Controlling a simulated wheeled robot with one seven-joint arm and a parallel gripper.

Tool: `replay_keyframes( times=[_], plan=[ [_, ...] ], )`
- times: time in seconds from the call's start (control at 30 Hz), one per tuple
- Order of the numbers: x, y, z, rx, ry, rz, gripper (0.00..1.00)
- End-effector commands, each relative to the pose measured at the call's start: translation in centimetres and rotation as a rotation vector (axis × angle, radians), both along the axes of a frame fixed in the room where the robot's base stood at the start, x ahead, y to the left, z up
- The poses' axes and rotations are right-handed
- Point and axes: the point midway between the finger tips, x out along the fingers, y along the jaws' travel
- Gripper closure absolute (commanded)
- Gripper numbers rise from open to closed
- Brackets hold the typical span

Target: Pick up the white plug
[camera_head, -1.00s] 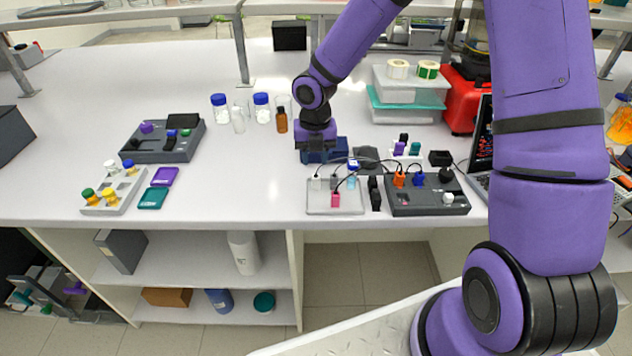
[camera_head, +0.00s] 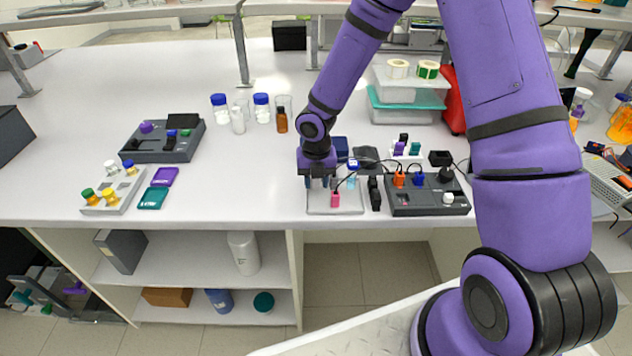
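My gripper (camera_head: 317,186) points straight down over the left part of the light grey tray (camera_head: 350,208) near the table's front edge. Its two fingers look apart, one on each side of the spot where the white plug stood in the earlier frame. The white plug is now mostly hidden by the fingers, and I cannot make out contact with it. A pink plug (camera_head: 336,200) with a black cable stands on the tray just right of my gripper. A blue-and-white plug (camera_head: 352,165) stands behind it.
A dark box (camera_head: 425,209) with an orange plug (camera_head: 399,180), a blue plug (camera_head: 418,181) and a white knob (camera_head: 448,198) stands to the right. A black block (camera_head: 375,194) lies between. A dark blue box (camera_head: 340,148) is behind my gripper.

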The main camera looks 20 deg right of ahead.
Motion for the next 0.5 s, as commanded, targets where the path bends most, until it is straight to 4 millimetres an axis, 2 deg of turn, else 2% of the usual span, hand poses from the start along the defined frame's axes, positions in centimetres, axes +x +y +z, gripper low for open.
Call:
replay_keyframes(
  times=[0.03, 0.17, 0.5],
  plan=[
    [0.0, 0.0, 0.01, 0.0, 0.0, 0.0, 0.71],
    [0.0, 0.0, 0.02, 0.0, 0.0, 0.0, 0.99],
    [0.05, -0.01, 0.55, 0.001, -0.001, 0.0, 0.99]
  ],
)
